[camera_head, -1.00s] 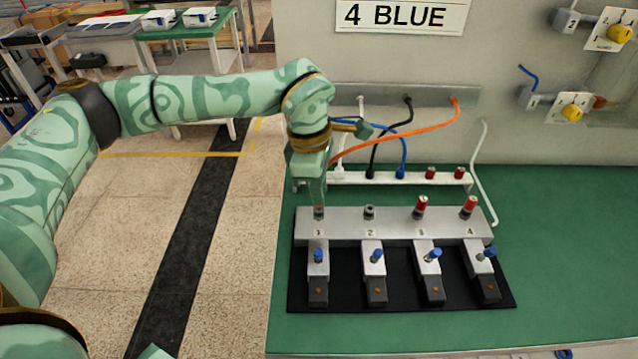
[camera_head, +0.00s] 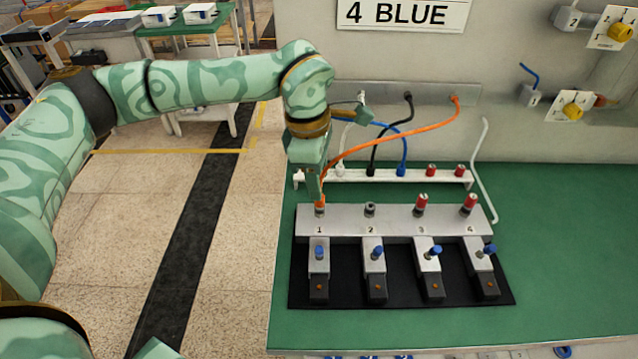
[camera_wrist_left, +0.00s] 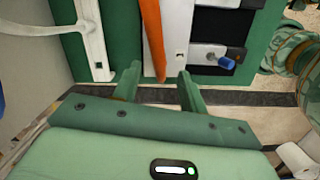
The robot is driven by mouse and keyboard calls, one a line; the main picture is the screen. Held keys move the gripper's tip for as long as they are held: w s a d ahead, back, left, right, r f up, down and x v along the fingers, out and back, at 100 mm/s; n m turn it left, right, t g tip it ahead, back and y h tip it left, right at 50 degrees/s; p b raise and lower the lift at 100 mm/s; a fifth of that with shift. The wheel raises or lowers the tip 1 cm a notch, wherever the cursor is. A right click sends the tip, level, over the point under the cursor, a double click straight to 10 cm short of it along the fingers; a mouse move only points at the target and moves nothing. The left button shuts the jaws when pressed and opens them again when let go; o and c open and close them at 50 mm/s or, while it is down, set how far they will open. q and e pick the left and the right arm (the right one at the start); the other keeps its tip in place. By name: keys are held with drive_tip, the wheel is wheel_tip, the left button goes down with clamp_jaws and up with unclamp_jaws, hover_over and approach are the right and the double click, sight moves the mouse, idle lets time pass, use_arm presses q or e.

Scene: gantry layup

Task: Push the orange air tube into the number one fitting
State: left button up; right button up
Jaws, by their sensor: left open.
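The orange air tube (camera_head: 400,136) curves down from the wall rail to the number one fitting (camera_head: 320,210) on the metal block. Its lower end meets the top of that fitting; I cannot tell how deep it sits. My left gripper (camera_head: 318,190) is just above the fitting, pointing down. In the left wrist view the open fingers (camera_wrist_left: 157,88) stand apart on both sides of the orange tube (camera_wrist_left: 152,38), with visible gaps. The fitting itself is not clear there. My right gripper is not in view.
The number two fitting (camera_head: 370,210) is bare; fittings three (camera_head: 421,203) and four (camera_head: 470,204) have red caps. Black (camera_head: 385,145) and blue (camera_head: 403,150) tubes hang into the white holder (camera_head: 400,178) behind the block. The green bench (camera_head: 570,270) is clear on the right.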

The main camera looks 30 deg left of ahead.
use_arm(q)
wheel_tip(320, 180, up, 13)
drive_tip(key=a+p, duration=0.1)
drive_tip(key=p, duration=0.1)
drive_tip(key=shift+s+a+p, duration=0.25)
drive_tip(key=shift+a+p, duration=0.05)
drive_tip(key=shift+p, duration=0.05)
